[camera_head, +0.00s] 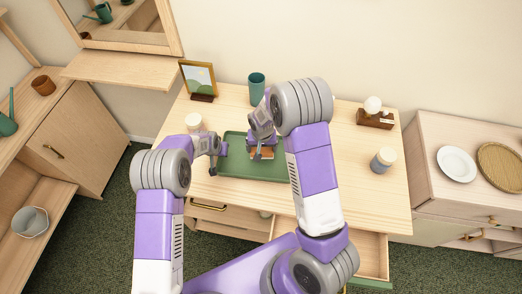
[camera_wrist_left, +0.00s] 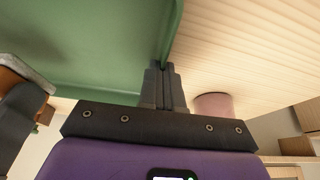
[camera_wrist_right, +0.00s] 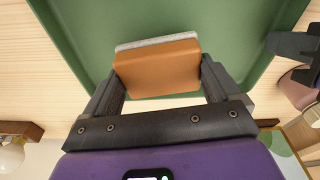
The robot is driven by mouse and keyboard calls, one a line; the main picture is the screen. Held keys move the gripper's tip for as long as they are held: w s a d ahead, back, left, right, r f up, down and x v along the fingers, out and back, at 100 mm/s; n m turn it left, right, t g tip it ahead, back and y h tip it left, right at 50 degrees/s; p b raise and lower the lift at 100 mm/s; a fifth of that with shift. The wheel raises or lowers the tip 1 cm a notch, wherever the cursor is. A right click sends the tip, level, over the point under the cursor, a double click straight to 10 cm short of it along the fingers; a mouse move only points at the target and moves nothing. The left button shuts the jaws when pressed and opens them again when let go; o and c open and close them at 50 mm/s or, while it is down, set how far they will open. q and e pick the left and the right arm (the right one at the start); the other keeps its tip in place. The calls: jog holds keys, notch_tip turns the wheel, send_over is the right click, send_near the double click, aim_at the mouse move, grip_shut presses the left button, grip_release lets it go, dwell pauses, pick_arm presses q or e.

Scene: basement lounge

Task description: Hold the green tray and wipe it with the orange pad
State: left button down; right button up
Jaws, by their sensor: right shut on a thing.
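The green tray (camera_head: 245,171) lies on the light wooden dresser top. It also fills much of the left wrist view (camera_wrist_left: 90,50) and the right wrist view (camera_wrist_right: 225,35). My left gripper (camera_head: 217,166) is at the tray's left edge. In the left wrist view its fingers (camera_wrist_left: 163,80) are closed together on the tray rim. My right gripper (camera_head: 262,152) is over the tray, shut on the orange pad (camera_wrist_right: 158,70), which has a pale grey layer on its far side. The pad is over the tray floor; I cannot tell whether it touches. My right arm partly hides the tray.
Behind the tray stand a teal cup (camera_head: 257,88) and a picture frame (camera_head: 198,79). A white jar (camera_head: 193,121) is at the left, a grey jar (camera_head: 383,160) and a wooden lamp (camera_head: 374,115) at the right. A drawer (camera_head: 374,247) is open at the front right.

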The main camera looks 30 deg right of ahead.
jog(key=shift+r, duration=2.1)
pick_arm(q)
jog(key=c, duration=1.2)
grip_release()
jog(key=shift+c, duration=0.2)
jog(key=shift+r, duration=0.15)
jog(key=v, duration=1.1)
jog(key=shift+s+r, duration=0.25)
jog(key=shift+r, duration=0.05)
jog(key=shift+a, duration=0.15)
